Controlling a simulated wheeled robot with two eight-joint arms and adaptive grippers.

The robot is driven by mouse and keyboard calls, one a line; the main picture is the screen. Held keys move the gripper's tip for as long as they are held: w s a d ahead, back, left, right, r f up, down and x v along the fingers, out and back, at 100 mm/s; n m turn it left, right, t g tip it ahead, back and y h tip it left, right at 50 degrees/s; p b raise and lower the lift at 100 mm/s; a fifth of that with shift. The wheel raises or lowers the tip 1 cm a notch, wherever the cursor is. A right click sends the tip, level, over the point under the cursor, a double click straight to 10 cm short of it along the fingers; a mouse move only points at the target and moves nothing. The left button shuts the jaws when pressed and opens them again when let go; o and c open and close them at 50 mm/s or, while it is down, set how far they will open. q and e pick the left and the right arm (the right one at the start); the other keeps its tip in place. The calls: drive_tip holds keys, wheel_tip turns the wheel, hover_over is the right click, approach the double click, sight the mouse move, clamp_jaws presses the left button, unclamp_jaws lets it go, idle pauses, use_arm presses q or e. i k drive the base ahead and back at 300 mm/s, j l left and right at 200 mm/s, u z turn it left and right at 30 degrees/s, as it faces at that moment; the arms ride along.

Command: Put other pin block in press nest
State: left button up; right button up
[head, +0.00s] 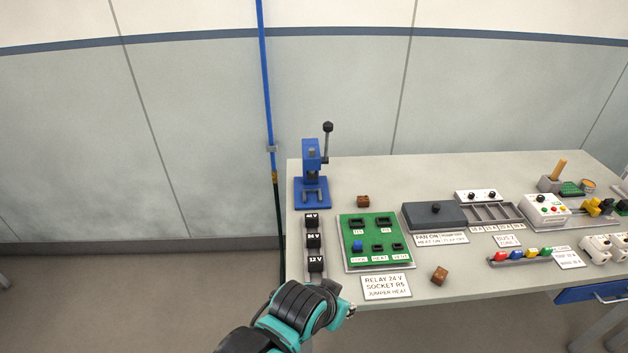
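A blue press (311,178) with a black-knobbed lever stands at the table's back left corner. Its nest (313,196) at the foot looks like a small grey fork and appears empty. One small brown block (363,201) lies just right of the press. Another brown block (439,275) lies tilted near the front edge. Their pins are too small to make out. My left arm comes in at the bottom, and its gripper end (347,309) is at the table's front left edge, apart from both blocks. Its fingers are mostly hidden. My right gripper is out of view.
Black relays (315,264) stand in a row at the left edge. More panels and coloured parts fill the right side.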

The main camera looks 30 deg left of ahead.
sight(308, 194)
drive_tip(key=i+l+u, duration=0.15)
drive_tip(key=u, duration=0.2)
drive_tip(key=i+l+u, duration=0.15)
drive_tip(key=l+u, duration=0.2)
drive_tip(key=i+l+u, duration=0.1)
drive_tip(key=u, duration=0.25)
drive_tip(key=i+l, duration=0.1)
drive_tip(key=l, duration=0.4)
drive_tip(key=i+l+u, duration=0.1)
drive_tip(key=l, duration=0.4)
drive_tip(key=i+l+u, duration=0.1)
drive_tip(key=l, duration=0.4)
drive_tip(key=i+l, duration=0.15)
drive_tip(key=l, duration=0.35)
drive_tip(key=i+l+u, duration=0.1)
drive_tip(key=l, duration=0.4)
